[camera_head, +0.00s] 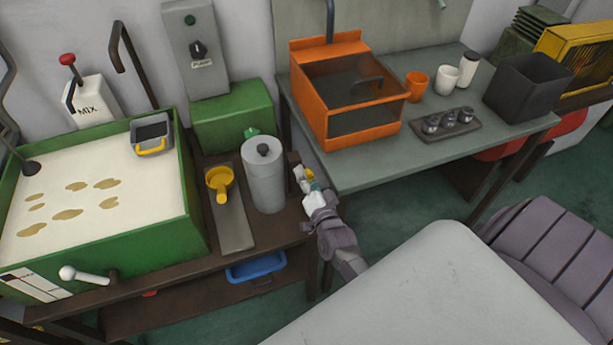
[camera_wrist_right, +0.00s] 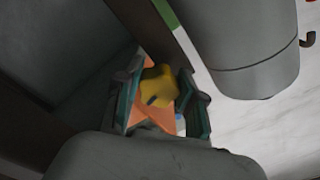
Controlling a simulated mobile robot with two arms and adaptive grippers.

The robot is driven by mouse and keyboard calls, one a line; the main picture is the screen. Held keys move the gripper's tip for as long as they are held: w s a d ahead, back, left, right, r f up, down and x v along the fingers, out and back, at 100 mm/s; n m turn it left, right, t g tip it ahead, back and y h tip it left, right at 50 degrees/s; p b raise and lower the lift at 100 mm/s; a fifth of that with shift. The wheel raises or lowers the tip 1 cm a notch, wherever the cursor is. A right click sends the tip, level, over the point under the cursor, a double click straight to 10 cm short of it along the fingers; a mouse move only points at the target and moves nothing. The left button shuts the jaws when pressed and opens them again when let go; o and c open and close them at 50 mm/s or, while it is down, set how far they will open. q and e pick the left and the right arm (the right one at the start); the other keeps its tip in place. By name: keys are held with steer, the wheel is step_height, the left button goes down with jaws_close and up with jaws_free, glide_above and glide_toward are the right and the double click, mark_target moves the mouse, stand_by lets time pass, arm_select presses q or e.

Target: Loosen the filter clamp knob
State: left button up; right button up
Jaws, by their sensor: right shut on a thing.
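The yellow clamp knob (camera_wrist_right: 158,88) sits between the two teal-lined fingers of my right gripper (camera_wrist_right: 167,100) in the right wrist view. The fingers are shut on it, and an orange surface shows around it. In the head view my right gripper (camera_head: 307,180) is just right of the grey filter canister (camera_head: 264,182), which stands upright with a dark knob on its lid. The canister also shows in the right wrist view (camera_wrist_right: 245,45), apart from the fingers. In the head view the gripper mostly hides the clamp knob. My left gripper is not in view.
A yellow scoop (camera_head: 220,183) lies left of the canister. A green-walled tank (camera_head: 110,245) of pale liquid stands at the left. The orange box (camera_head: 345,90), cups and a black bin (camera_head: 528,88) stand on the grey table (camera_head: 370,172) at the right.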

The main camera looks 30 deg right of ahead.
steer(key=m, duration=0.3)
steer(key=shift+r+m, duration=0.1)
steer(key=shift+m, duration=0.3)
steer(key=m+b, duration=0.1)
steer(key=m, duration=0.2)
steer(key=shift+a+m, duration=0.1)
steer(key=shift+m, duration=0.2)
steer(key=m+b, duration=0.2)
steer(key=m, duration=0.2)
steer(key=shift+w+r, duration=0.1)
steer(key=shift+r, duration=0.05)
steer(key=shift+r+m+b, duration=0.2)
steer(key=shift+m+b, duration=0.35)
steer(key=shift+m, duration=1.35)
steer(key=o, duration=0.8)
steer(key=shift+o, duration=0.4)
steer(key=shift+w, duration=0.1)
steer(key=shift+f, duration=0.1)
